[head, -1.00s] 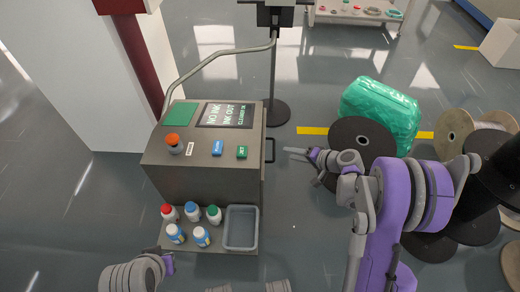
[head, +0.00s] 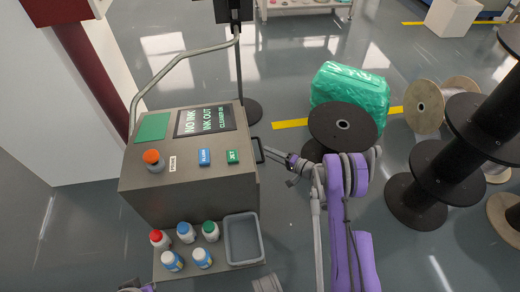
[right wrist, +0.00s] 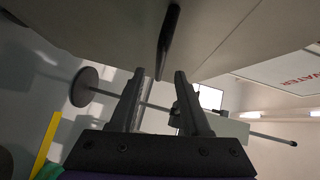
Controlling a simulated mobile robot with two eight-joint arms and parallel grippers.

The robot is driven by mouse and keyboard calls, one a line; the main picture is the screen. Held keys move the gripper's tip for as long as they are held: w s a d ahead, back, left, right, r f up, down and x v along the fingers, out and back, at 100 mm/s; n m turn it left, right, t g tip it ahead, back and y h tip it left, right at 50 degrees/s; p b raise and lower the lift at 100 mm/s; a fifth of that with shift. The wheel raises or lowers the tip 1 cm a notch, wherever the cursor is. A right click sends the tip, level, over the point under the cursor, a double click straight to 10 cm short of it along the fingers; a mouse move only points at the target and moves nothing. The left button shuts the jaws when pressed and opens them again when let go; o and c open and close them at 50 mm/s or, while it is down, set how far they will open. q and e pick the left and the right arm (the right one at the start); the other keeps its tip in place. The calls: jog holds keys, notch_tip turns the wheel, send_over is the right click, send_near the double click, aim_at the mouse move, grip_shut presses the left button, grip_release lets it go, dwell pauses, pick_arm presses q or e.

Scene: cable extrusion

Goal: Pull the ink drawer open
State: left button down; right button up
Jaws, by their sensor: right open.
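The grey ink machine (head: 190,185) stands at the left in the head view. A dark bar handle (head: 259,150) sits on its right side; the panel it belongs to looks closed. In the right wrist view the handle (right wrist: 168,42) runs down toward the gap between my fingertips. My right gripper (head: 274,155) is beside the handle, and its two fingers stand apart and hold nothing in the right wrist view (right wrist: 160,76). Whether the handle is between the fingers or just beyond them is unclear. My left gripper (head: 148,286) is mostly cut off at the bottom edge.
Several capped bottles (head: 185,234) and a grey bin (head: 243,240) stand on the machine's front shelf. A black reel (head: 342,128) and a green wrapped bundle (head: 352,92) are right of my gripper. A pole on a round base (head: 250,110) stands behind the machine. Floor between is clear.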

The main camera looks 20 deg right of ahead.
aim_at(261, 148)
jog(key=x, duration=0.5)
jog(key=shift+w, duration=0.1)
grip_shut()
dwell(1.3)
